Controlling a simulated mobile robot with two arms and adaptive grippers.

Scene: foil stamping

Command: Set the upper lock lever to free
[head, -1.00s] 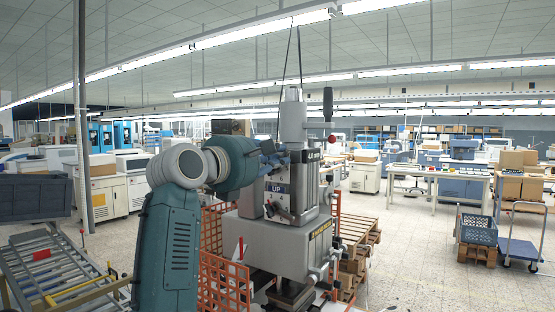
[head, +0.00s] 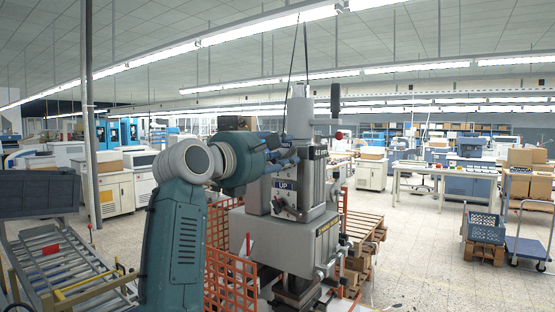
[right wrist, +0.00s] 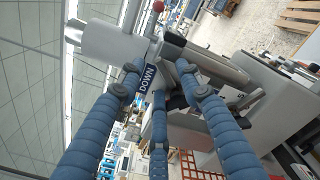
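The grey press (head: 302,200) stands in the middle of the head view, with a blue "UP" label (head: 285,185) and small control parts on its front plate. My right gripper (head: 288,152) is by the upper part of the press and covers part of it. In the right wrist view, the right gripper (right wrist: 155,82) has its blue fingers spread around a "DOWN" label (right wrist: 148,82) and the end of a dark bar (right wrist: 173,43). No finger is clearly closed on anything. I cannot tell which part is the upper lock lever or its position. My left gripper is out of view.
A red ball knob (right wrist: 158,6) is near the fingertips. Orange mesh guards (head: 230,280) and a wooden pallet (head: 362,228) stand around the press. A roller conveyor (head: 60,260) is at left. Open floor (head: 420,260) lies at right.

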